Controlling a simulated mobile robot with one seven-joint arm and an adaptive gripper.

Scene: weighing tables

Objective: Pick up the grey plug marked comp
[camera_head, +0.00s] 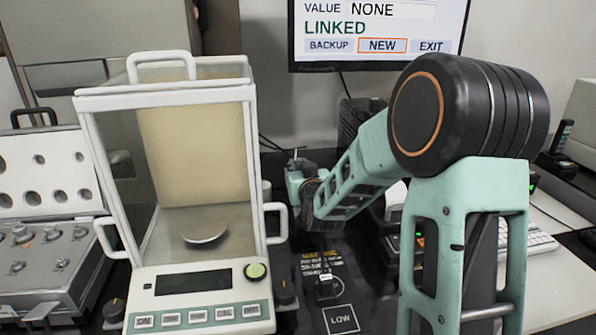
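I cannot make out a grey plug marked comp in the head view; my arm covers much of the area behind the dark panel. My gripper (322,220) seems to be the dark part at the far end of my mint-green arm, low behind the panel and right of the balance. Its fingers are too small and dark to tell whether they are open, shut or holding anything.
A glass-sided balance (178,90) with a round pan stands left of my arm. The dark panel with a knob (327,287) and a LOW label (342,319) lies in front. An open case (45,255) with weights is left; a monitor (375,30) hangs behind.

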